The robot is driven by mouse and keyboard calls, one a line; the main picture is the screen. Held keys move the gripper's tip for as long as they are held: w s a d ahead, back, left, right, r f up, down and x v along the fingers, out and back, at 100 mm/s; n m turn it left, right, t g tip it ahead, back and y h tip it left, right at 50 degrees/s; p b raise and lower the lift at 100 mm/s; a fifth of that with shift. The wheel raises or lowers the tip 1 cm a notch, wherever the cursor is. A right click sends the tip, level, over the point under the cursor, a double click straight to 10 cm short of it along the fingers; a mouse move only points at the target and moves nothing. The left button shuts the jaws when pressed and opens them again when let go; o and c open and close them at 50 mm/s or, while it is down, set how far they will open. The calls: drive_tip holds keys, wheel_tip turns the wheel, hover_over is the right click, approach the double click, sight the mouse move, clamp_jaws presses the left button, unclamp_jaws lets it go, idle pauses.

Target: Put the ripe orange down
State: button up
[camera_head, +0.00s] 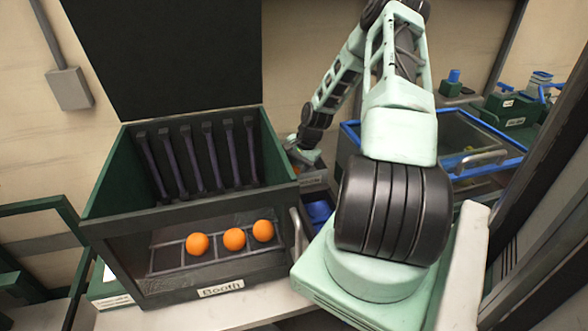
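Three oranges, a left one (197,244), a middle one (234,239) and a right one (263,230), sit in a row on a dark rack inside the open front of a green and black box labelled "Booth" (221,289). My gripper (303,155) is at the far end of my arm, just right of the booth's right wall and near a labelled dark bin. It is small and partly hidden by my arm links. I cannot see whether its fingers are open or hold an orange.
A blue-rimmed glass-topped case (486,134) stands behind my arm at the right. A dark labelled bin (313,177) sits beside the booth. Green boxes (506,112) are at the back right. A pale counter (190,318) lies in front of the booth.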

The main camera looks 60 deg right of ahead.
drive_tip(key=o, duration=0.7)
drive_tip(key=shift+f, duration=0.1)
drive_tip(key=shift+o, duration=0.2)
drive_tip(key=b+v, duration=0.2)
drive_tip(key=v, duration=1)
drive_tip(key=shift+r, duration=0.2)
